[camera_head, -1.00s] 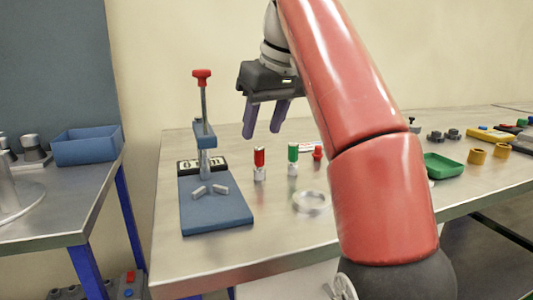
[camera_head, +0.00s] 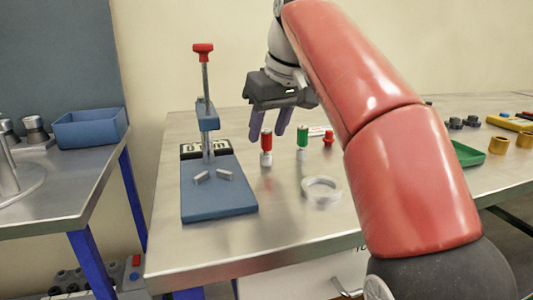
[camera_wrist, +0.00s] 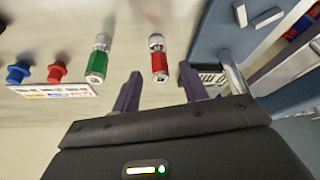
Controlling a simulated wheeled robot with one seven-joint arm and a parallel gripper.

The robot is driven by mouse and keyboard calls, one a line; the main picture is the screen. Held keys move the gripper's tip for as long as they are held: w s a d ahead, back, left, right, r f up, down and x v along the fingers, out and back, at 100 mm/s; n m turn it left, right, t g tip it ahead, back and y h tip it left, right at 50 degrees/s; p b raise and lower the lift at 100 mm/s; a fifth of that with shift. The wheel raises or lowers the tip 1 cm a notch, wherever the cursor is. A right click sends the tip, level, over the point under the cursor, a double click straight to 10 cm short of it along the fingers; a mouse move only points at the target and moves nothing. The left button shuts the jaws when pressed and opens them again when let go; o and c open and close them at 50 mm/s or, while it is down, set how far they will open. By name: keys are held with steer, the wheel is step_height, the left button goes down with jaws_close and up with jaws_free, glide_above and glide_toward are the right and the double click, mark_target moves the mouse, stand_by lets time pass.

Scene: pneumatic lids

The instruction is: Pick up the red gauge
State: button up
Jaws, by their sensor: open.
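The red gauge (camera_head: 266,142), a small red cylinder with a silver end, stands upright on the metal table. The green gauge (camera_head: 302,139) stands upright just to its right. My gripper (camera_head: 268,134) is open and empty, with its purple fingers pointing down around the height of the gauge tops in the head view. In the wrist view the red gauge (camera_wrist: 158,58) lies ahead of the gap between my fingertips (camera_wrist: 160,75). The green gauge (camera_wrist: 98,58) is outside the fingers there. I cannot tell how far the fingers are from the red gauge.
A blue press stand (camera_head: 218,200) with a red-topped post is left of the gauges. A clear ring (camera_head: 322,191) lies in front of the green gauge. A red knob (camera_head: 328,138) and a green tray (camera_head: 468,154) are to the right. The table's front area is bare.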

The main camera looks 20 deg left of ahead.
steer(key=shift+x, duration=1.05)
steer(key=shift+c, duration=0.2)
jaws_close()
steer(key=shift+r, duration=0.1)
